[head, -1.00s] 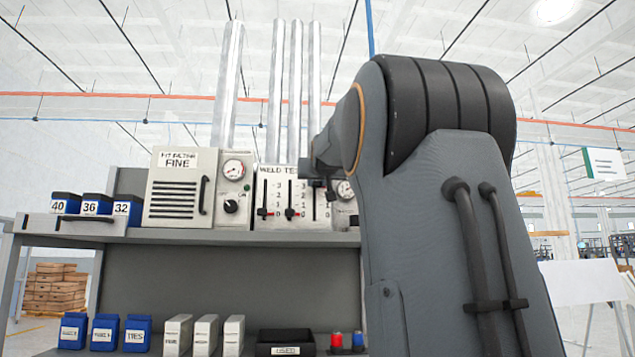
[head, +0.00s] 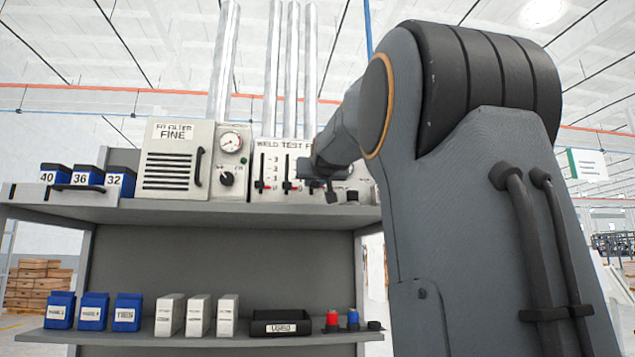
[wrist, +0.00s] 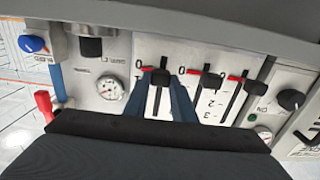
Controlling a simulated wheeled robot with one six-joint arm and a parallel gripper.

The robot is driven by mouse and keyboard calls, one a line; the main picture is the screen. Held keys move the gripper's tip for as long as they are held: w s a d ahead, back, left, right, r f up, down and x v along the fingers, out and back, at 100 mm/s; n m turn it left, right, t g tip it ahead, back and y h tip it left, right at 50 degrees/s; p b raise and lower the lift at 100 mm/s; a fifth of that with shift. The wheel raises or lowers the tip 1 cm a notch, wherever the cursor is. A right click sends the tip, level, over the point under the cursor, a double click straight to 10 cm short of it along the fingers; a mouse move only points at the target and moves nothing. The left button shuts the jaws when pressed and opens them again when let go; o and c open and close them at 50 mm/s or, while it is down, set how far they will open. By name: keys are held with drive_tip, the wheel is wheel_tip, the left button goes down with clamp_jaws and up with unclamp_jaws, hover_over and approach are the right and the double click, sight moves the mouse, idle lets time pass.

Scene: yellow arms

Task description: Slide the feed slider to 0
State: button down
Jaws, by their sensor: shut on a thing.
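The weld test panel (head: 272,160) is white, with upright slider slots and number scales. Two sliders with black knobs and red markers (head: 262,186) (head: 287,186) sit near 0 in the head view. The wrist view shows three sliders upside down. The one held has a black knob (wrist: 160,78), and its red marker is beside the 0. The other two knobs (wrist: 211,82) (wrist: 256,88) are also near their 0 marks. My gripper (wrist: 162,92) is shut on the held knob, with a blue finger on each side. I cannot read which slider is labelled feed.
A filter box (head: 180,160) stands left of the panel on the shelf (head: 200,210). A round gauge (wrist: 109,88) and a red part (wrist: 44,103) are beside the held slider. A black knob (wrist: 291,99) is on the other side. Blue boxes (head: 127,310) stand on the lower shelf.

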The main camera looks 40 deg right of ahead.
drive_tip(key=shift+f, duration=0.65)
drive_tip(key=shift+w, duration=0.1)
drive_tip(key=c, duration=1.5)
unclamp_jaws()
drive_tip(key=shift+b, duration=0.3)
drive_tip(key=shift+b+v, duration=1.7)
drive_tip(key=shift+v, duration=2.3)
